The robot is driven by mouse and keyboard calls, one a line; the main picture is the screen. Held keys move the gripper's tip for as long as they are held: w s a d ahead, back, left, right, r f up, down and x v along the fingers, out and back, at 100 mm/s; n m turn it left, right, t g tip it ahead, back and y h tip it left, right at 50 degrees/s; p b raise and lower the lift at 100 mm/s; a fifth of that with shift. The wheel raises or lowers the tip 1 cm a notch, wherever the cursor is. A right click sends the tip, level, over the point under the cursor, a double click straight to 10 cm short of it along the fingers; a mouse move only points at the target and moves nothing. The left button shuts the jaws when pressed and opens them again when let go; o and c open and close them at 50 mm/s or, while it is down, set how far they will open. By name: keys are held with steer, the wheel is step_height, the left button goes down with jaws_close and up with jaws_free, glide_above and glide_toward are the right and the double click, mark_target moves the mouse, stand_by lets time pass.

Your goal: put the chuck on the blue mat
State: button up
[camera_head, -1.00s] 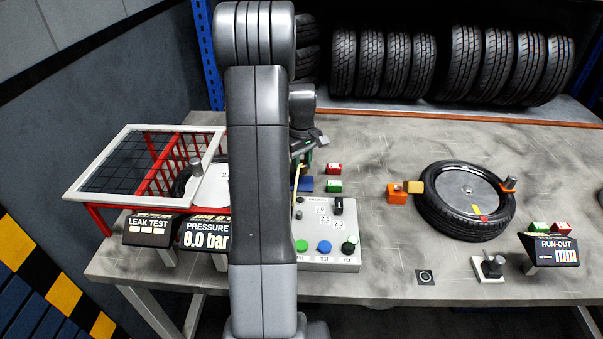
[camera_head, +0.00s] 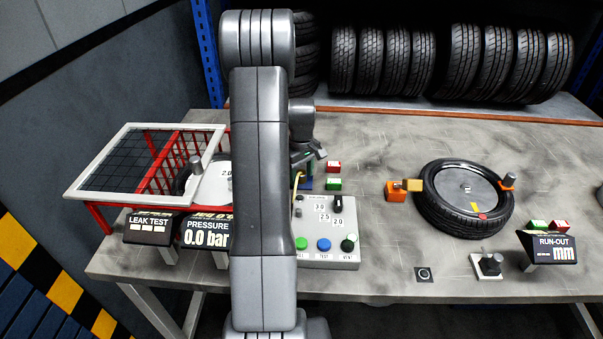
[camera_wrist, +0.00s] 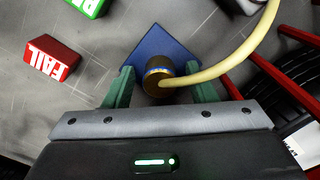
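In the head view the blue mat (camera_head: 306,184) shows behind the control box, partly covered by my arm. The chuck cannot be made out clearly there.
A red FAIL block (camera_wrist: 52,60) and a green block (camera_wrist: 85,5) lie left of the mat in the wrist view. The control box (camera_head: 328,215), red rack (camera_head: 100,217) and wheel (camera_head: 465,200) stand on the table. The hose curves rightward close to the right finger.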

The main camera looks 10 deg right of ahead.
mark_target(302, 173)
step_height(302, 173, up, 12)
steer(key=b, duration=0.1)
steer(key=shift+r, duration=0.15)
stand_by(0.4)
